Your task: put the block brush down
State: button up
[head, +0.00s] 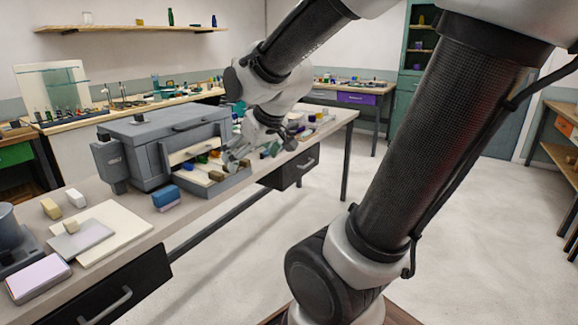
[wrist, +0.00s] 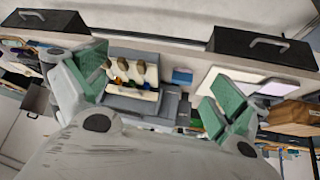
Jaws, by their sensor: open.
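A blue block with a pale layer under it (head: 165,196), which looks like the block brush, rests on the bench in front of the grey box-shaped unit. It also shows as a blue patch in the wrist view (wrist: 182,76). My gripper (head: 232,161) is to the right of the block, over the open front of the unit. In the wrist view my gripper (wrist: 157,92) has its two green-padded fingers wide apart. No held thing is visible between them.
The grey unit (head: 135,130) has an open front, with small coloured pieces on a pale tray (wrist: 132,96). A pale board (head: 120,232) and small blocks lie on the bench to the left. More small things lie right of my gripper. The floor (head: 235,270) is clear.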

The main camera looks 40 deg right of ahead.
jog(key=s+r+g, duration=0.2)
jog(key=s, duration=1.2)
jog(key=shift+d+m+g, duration=0.15)
jog(key=shift+m+g, duration=0.25)
jog(key=shift+r, duration=0.1)
